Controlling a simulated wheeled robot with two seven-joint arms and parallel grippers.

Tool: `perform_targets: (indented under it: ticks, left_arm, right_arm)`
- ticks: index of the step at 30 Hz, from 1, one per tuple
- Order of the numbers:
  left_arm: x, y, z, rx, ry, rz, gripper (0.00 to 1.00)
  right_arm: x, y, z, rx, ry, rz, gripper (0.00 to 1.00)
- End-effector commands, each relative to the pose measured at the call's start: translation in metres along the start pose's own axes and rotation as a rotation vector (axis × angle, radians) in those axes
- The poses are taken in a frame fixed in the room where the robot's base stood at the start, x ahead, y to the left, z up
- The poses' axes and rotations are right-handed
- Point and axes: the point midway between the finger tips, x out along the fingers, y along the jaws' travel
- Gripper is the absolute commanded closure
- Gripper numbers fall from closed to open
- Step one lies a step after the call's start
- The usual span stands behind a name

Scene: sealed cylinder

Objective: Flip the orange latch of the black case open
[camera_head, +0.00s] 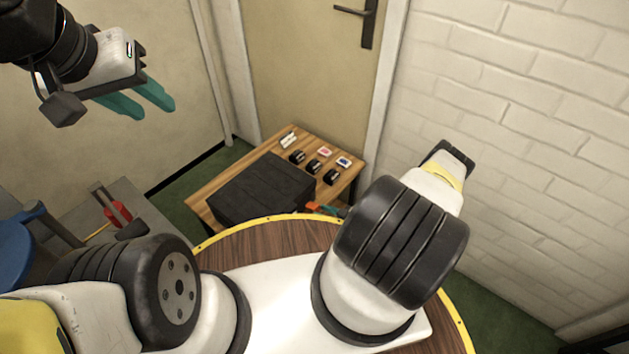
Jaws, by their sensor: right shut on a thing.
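The black case (262,188) lies closed on a small wooden table, its top facing up. The orange latch (312,206) shows as a small patch at the case's near right corner. My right gripper (328,209) is mostly hidden behind my own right arm; only a bit of teal finger shows, right beside the orange latch. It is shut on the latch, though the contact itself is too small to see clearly. My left gripper (138,99) is raised at the upper left, far from the case, with its two teal fingers apart and nothing between them.
The wooden table (208,188) also holds several small black items (314,167), a red-and-white item (324,152) and a blue-and-white one (344,161). A door (300,60) and a white brick wall (520,130) stand close behind. A grey surface with a red-handled tool (117,214) is at left.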

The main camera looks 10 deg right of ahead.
Motion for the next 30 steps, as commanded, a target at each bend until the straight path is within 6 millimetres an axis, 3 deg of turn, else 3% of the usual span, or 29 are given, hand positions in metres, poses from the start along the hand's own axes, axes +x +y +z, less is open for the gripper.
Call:
perform_targets:
  ticks: [11,12,15,25,30]
  left_arm:
    - [0.0,0.0,0.0,0.0,0.0,0.0,0.64]
    - [0.0,0.0,0.0,0.0,0.0,0.0,0.64]
    - [0.0,0.0,0.0,0.0,0.0,0.0,0.64]
    - [0.0,0.0,0.0,0.0,0.0,0.0,0.64]
    - [0.0,0.0,0.0,0.0,0.0,0.0,0.64]
  right_arm:
    - [0.001,0.0,0.002,0.001,-0.001,0.0,1.0]
    - [0.001,0.0,0.002,0.001,-0.002,0.0,0.65]
    - [0.001,0.0,0.002,0.001,-0.001,0.0,0.47]
    - [-0.002,0.0,0.001,0.0,0.001,0.001,0.47]
    - [-0.022,0.001,0.001,0.0,-0.001,0.001,0.47]
